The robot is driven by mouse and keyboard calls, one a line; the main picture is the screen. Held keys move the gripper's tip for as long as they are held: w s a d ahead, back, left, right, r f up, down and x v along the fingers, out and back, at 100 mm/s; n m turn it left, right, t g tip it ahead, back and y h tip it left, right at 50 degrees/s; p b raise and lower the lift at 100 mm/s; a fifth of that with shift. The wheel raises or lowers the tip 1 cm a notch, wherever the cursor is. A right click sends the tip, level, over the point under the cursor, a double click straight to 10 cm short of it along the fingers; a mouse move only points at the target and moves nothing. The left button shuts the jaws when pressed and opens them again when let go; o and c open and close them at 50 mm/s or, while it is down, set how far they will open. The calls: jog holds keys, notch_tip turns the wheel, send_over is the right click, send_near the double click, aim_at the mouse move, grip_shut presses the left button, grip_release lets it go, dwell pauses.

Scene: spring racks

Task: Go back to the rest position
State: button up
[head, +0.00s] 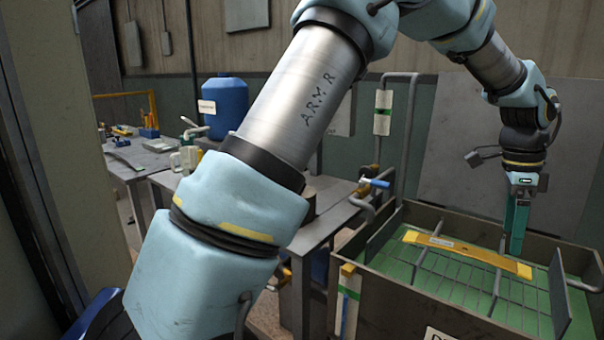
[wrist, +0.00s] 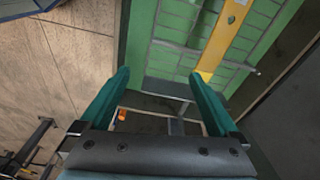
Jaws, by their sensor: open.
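My gripper (head: 516,240) hangs pointing down over the right side of a dark bin (head: 395,302) in the head view. Its two green fingers are spread apart in the wrist view (wrist: 158,73), with nothing between them. A yellow bar (head: 470,253) with a small pale label lies in the bin on a green gridded floor (head: 430,275). The bar also shows at the upper right of the wrist view (wrist: 222,45), outside the fingers.
Dark upright plates (head: 559,290) and thin rods stand in the bin. Left of it are a grey metal table (head: 325,212) and a pipe with a blue-handled valve (head: 376,183). A blue barrel (head: 225,108) stands farther back. A wall closes off the back.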

jog(key=w+a+f+n, duration=0.1)
jog(key=w+a+n, duration=0.25)
jog(key=a, duration=0.55)
jog(key=w+a+f+n+t, duration=0.1)
jog(key=w+a+n, duration=0.25)
jog(key=a, duration=0.55)
jog(key=w+a+f+n, duration=0.1)
jog(key=w+a+n, duration=0.25)
jog(key=a, duration=0.45)
jog(key=s+a+n, duration=0.2)
jog(key=a+n, duration=0.2)
jog(key=a, duration=0.3)
jog(key=s+a+f+n+t, duration=0.1)
jog(key=s+a+n, duration=0.2)
jog(key=a, duration=0.4)
jog(key=s+a+f+n+y, duration=0.1)
jog(key=s+a+n, duration=0.1)
jog(key=a+n, duration=0.3)
jog(key=a, duration=0.3)
jog(key=shift+s+f, duration=0.15)
jog(key=shift+s, duration=0.25)
